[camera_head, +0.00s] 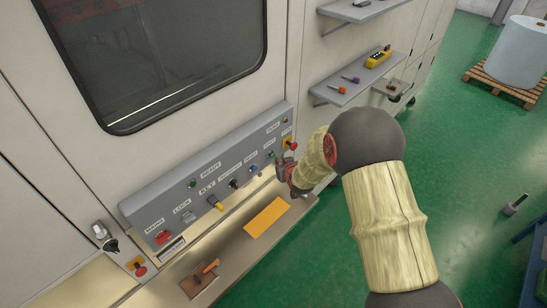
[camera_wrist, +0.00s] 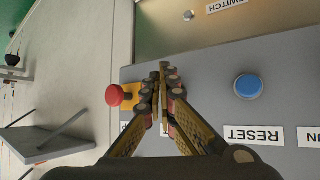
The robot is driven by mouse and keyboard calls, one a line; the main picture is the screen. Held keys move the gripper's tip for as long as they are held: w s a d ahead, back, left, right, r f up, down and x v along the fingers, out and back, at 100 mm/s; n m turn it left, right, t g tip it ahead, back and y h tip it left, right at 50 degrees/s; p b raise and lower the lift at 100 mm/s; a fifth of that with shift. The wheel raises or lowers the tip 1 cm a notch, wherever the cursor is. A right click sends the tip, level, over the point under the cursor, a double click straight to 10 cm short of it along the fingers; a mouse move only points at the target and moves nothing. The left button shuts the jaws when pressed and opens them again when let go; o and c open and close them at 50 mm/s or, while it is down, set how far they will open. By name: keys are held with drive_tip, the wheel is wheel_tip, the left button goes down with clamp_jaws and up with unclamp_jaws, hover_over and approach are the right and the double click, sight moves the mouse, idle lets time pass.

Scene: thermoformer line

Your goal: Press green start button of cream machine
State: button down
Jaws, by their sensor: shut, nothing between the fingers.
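The cream machine (camera_head: 175,135) has a sloping grey control panel (camera_head: 160,207) with a row of labelled controls. A small green button (camera_head: 271,155) shows near the panel's right end, just left of my gripper (camera_head: 281,165). In the wrist view my gripper (camera_wrist: 163,76) is shut and empty, its fingertips together in front of the panel. The fingers hide the panel behind them, and no green button shows there. Whether the tips touch the panel cannot be told. The blue button (camera_wrist: 248,86), above an upside-down RESET label (camera_wrist: 253,135), is to the right of the fingers.
A red mushroom button (camera_wrist: 115,95) on a yellow plate is close left of my fingers. A ledge below the panel holds a yellow sheet (camera_head: 267,217) and an orange-handled tool (camera_head: 207,270). Shelves (camera_head: 359,80) stick out at the right. Green floor (camera_head: 460,130) is open beyond.

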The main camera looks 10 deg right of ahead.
drive_tip(key=shift+s+d, duration=0.1)
idle(0.3)
drive_tip(key=s+d, duration=0.1)
drive_tip(key=s, duration=0.1)
drive_tip(key=s+d, duration=0.1)
drive_tip(key=s, duration=0.1)
drive_tip(key=shift+d, duration=0.4)
idle(0.6)
